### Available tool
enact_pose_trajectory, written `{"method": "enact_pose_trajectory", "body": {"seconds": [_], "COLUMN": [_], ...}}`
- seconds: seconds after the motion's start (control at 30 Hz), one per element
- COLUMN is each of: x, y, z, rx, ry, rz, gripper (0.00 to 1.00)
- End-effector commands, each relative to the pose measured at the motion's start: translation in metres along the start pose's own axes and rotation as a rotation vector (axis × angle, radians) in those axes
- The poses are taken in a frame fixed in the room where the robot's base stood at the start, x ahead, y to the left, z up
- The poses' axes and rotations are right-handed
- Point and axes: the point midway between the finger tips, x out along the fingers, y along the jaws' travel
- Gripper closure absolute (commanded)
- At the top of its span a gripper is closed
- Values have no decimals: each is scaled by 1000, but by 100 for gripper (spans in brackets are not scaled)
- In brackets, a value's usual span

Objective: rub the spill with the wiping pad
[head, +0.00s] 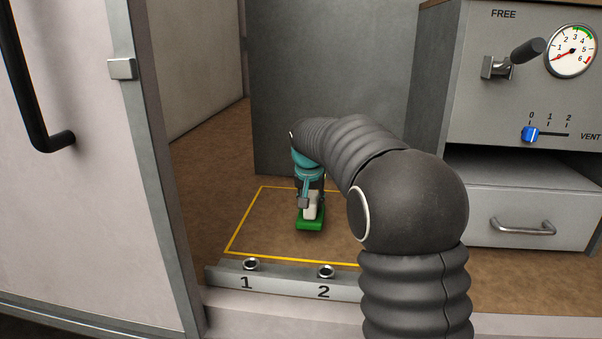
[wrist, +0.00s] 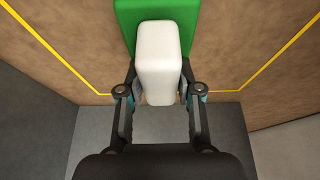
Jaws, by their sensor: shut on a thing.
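The wiping pad (head: 310,225) has a green base and a white block handle (head: 310,205). My gripper (head: 309,200) is shut on the white handle and holds the pad low, at or just above the brown surface inside the yellow outline. In the wrist view the white handle (wrist: 158,60) sits between the two fingers, with the green base (wrist: 205,15) beyond it. Whether the pad touches the surface I cannot tell. No spill shows in either view; my arm covers part of the outlined area in the head view.
A yellow outline (head: 290,259) marks the brown floor of the bay. A metal strip (head: 285,282) with sockets marked 1 and 2 runs along the front. A grey wall stands behind. A drawer (head: 515,228) and a panel with a gauge (head: 571,51) are at right, a door (head: 75,180) at left.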

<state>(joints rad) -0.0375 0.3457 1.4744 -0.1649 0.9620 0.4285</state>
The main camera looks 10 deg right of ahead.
Motion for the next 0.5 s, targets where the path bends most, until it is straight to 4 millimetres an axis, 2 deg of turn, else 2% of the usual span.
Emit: {"method": "enact_pose_trajectory", "body": {"seconds": [0.03, 0.5], "x": [-10, -46], "y": [0, 1], "z": [-4, -20], "rx": [0, 3], "ry": [3, 6], "rz": [-1, -1], "gripper": [100, 100]}}
